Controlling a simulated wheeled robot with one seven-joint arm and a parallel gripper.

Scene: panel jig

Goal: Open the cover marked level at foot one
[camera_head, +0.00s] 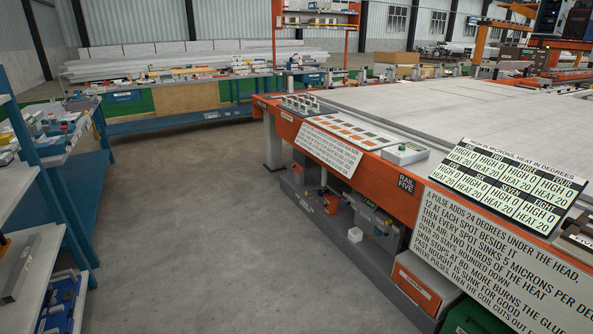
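The panel jig (400,190) is a long orange-framed table with a pale flat top, on the right. No cover that I can read as marked level shows, and no foot can be told as foot one. Under the jig's near side are small grey units (376,222) on a low dark rail, partly in shadow. Their markings are too small to read. A grey leg (272,143) stands at the jig's far left corner. My gripper is not in view.
A white instruction board (500,245) and a HIGH/HEAT readout board (515,185) are on the jig's near side. A labelled orange-fronted box (417,282) sits low beside a green bin (470,318). Blue shelving (55,190) stands left. Grey floor (215,220) between is clear.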

